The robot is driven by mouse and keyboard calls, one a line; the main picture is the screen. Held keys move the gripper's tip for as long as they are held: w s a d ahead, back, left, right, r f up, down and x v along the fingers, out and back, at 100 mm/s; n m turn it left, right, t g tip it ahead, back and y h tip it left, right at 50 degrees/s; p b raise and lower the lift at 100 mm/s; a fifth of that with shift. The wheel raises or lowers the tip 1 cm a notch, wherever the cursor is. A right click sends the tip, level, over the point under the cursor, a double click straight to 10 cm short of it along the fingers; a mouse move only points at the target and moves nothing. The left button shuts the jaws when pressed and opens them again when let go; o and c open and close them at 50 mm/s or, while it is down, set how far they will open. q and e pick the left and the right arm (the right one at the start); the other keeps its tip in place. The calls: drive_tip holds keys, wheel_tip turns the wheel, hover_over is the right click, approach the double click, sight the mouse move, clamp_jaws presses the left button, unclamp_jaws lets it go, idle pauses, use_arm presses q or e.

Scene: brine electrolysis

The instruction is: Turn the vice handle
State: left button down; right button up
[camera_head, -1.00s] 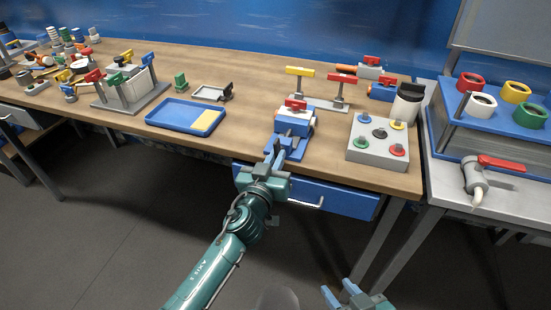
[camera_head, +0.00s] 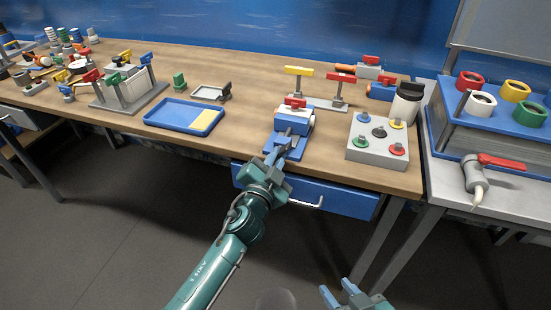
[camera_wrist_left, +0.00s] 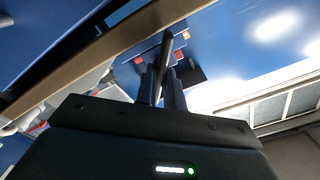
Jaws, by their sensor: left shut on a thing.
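The vice (camera_head: 293,121) is blue and grey with a red piece on top, and stands at the front edge of the workbench. My left gripper (camera_head: 281,153) is at its front, tilted, shut on the vice handle. The handle is mostly hidden by the fingers in the head view. In the left wrist view a dark bar (camera_wrist_left: 167,48) shows at the tips of my left gripper (camera_wrist_left: 161,78). My right gripper (camera_head: 338,291) is at the bottom edge of the head view, away from the bench, its fingers apart and empty.
A blue tray (camera_head: 165,122) lies left of the vice. A grey box with coloured knobs (camera_head: 364,154) stands close on its right. A stand with yellow and red handles (camera_head: 315,104) is behind it. A blue drawer (camera_head: 345,199) with a grey pull is below.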

use_arm(q)
drive_tip(key=shift+m, duration=0.9)
idle(0.5)
drive_tip(key=c, duration=1.5)
unclamp_jaws()
